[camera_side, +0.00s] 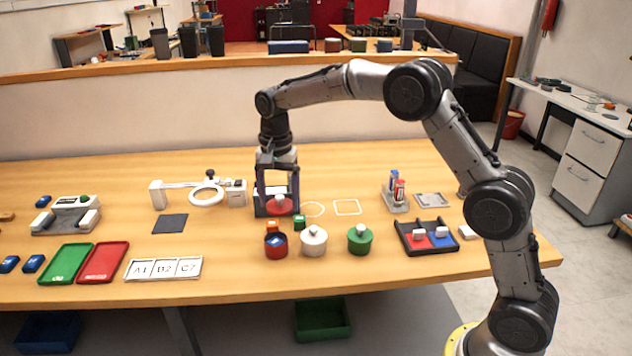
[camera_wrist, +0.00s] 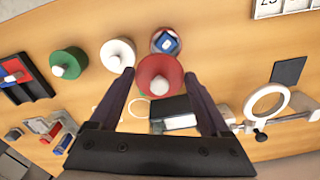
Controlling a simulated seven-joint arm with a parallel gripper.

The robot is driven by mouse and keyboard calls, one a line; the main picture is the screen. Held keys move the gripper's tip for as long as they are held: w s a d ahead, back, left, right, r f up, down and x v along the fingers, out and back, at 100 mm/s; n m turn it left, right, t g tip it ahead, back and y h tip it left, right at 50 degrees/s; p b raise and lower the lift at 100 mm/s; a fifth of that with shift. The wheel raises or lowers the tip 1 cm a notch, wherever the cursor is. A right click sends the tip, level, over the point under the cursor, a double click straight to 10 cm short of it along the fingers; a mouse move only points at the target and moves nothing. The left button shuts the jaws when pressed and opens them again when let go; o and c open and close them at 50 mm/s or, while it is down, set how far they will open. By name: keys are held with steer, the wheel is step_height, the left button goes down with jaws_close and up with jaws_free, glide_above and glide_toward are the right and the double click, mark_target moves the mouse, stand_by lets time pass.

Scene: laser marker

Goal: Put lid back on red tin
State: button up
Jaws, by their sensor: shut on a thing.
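My gripper (camera_side: 279,208) is shut on the red lid (camera_side: 279,206), a round disc with a white knob. In the wrist view the red lid (camera_wrist: 148,72) sits between the two fingertips (camera_wrist: 160,76). In the side view the lid is behind the red tin, toward the back of the table. The red tin (camera_side: 276,250) stands uncovered near the front edge, with a blue item inside. Its rim (camera_wrist: 154,44) shows beyond the lid in the wrist view. The gap between the lid and the table is hard to judge.
A white lidded tin (camera_side: 314,242) and a green lidded tin (camera_side: 360,240) stand right of the red tin. A dark tray (camera_side: 426,250) with red and blue compartments lies farther right. A white ring stand (camera_side: 206,194) is at left.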

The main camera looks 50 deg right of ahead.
steer(key=shift+a+f, duration=0.3)
steer(key=shift+a, duration=0.3)
steer(key=shift+a+f, duration=0.25)
steer(key=shift+a, duration=0.3)
steer(key=shift+f, duration=3.05)
steer(key=shift+f, duration=0.15)
steer(key=o, duration=1.1)
steer(key=shift+o, duration=0.2)
steer(key=shift+r, duration=3.5)
